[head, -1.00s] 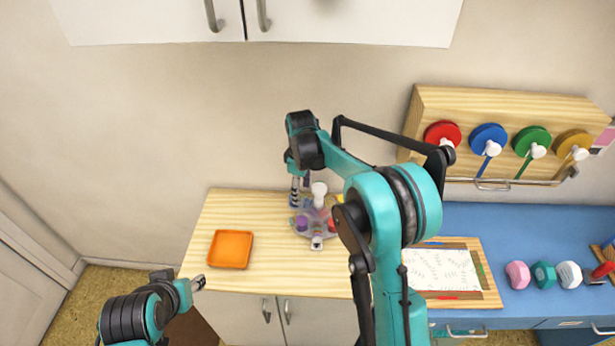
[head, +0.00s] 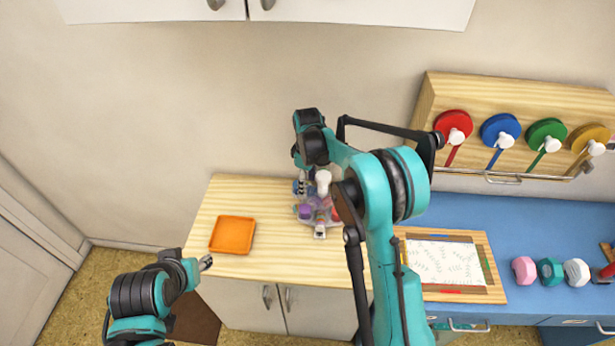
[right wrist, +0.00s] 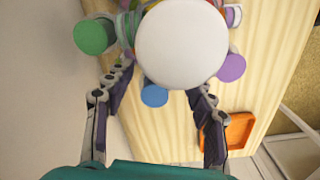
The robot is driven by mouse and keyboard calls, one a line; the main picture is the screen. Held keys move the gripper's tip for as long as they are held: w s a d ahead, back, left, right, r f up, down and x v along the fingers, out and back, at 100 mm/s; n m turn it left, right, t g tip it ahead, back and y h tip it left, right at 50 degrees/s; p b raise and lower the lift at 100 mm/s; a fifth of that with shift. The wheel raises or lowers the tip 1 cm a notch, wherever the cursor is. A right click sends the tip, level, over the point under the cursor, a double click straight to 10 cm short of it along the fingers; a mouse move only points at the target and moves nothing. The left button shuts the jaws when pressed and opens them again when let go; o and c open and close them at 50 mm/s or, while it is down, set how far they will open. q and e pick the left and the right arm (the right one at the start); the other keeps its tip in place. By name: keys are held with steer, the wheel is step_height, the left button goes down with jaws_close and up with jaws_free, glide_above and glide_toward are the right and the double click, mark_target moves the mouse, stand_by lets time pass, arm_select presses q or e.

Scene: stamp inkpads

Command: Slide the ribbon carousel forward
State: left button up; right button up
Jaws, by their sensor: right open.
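The ribbon carousel (head: 305,211) stands on the light wooden counter, with a white knob (head: 323,182) on top and colored spools around it. My right arm partly hides its right side. My right gripper (head: 302,186) points down just left of the knob in the head view. In the right wrist view the white knob (right wrist: 182,45) fills the upper middle, ahead of the open fingers of my right gripper (right wrist: 165,88). I cannot tell whether a finger touches the carousel. My left gripper (head: 205,263) is near the counter's front left edge, away from the carousel; its jaws are too small to judge.
An orange tray (head: 232,235) lies on the counter (head: 270,255) left of the carousel, with bare wood between. A framed white sheet (head: 445,262) lies to the right. A rack with colored discs (head: 500,130) stands behind the blue desk (head: 520,225). The wall is close behind.

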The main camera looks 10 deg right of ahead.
steer(key=shift+f, duration=1.4)
steer(key=shift+c, duration=0.3)
jaws_close()
steer(key=shift+s+b, duration=0.1)
steer(key=shift+b, duration=0.2)
